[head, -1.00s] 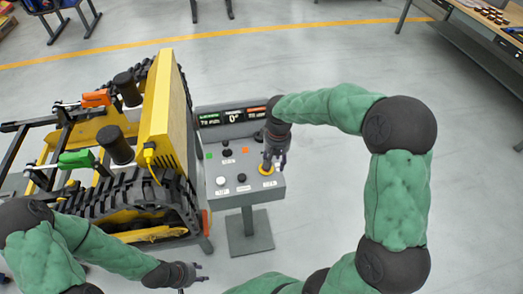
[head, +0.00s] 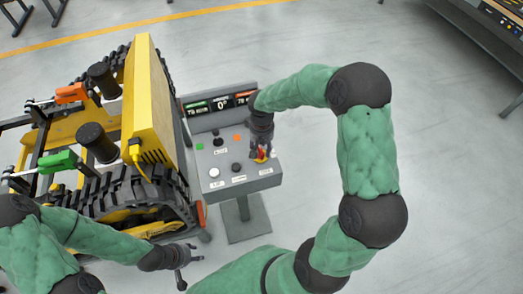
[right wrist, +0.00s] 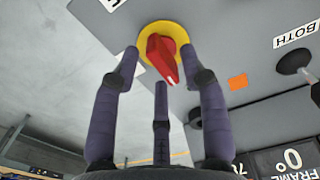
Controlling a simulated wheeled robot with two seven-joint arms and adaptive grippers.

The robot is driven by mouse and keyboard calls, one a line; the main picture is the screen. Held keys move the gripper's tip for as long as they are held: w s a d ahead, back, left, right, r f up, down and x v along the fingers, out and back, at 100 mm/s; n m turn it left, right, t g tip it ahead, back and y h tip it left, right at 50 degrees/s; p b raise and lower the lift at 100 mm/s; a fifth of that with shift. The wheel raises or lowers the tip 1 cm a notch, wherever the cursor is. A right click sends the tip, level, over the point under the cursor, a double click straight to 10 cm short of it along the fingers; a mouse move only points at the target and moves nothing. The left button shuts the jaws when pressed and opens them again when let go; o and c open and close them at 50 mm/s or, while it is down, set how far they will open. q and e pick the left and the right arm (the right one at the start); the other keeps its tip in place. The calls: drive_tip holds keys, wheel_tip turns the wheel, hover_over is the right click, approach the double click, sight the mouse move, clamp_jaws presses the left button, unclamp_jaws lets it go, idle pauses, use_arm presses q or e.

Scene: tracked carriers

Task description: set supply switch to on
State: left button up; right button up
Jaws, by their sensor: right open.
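The supply switch (right wrist: 163,58) is a red rotary handle with a white pointer mark, on a round yellow plate (right wrist: 178,30). In the head view the red handle (head: 262,155) sits at the right front of the grey control panel (head: 235,182), partly covered by my right gripper. My right gripper (right wrist: 160,82) is open, with its fingers spread around the red handle; I cannot tell whether any finger touches it. It also shows over the panel in the head view (head: 260,145). My left gripper (head: 187,262) is open and empty, below and left of the panel, above the floor.
A yellow tracked carrier (head: 145,100) stands close on the left. Floor to the right is clear.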

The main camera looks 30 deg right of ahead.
drive_tip(key=shift+f, duration=0.85)
clamp_jaws()
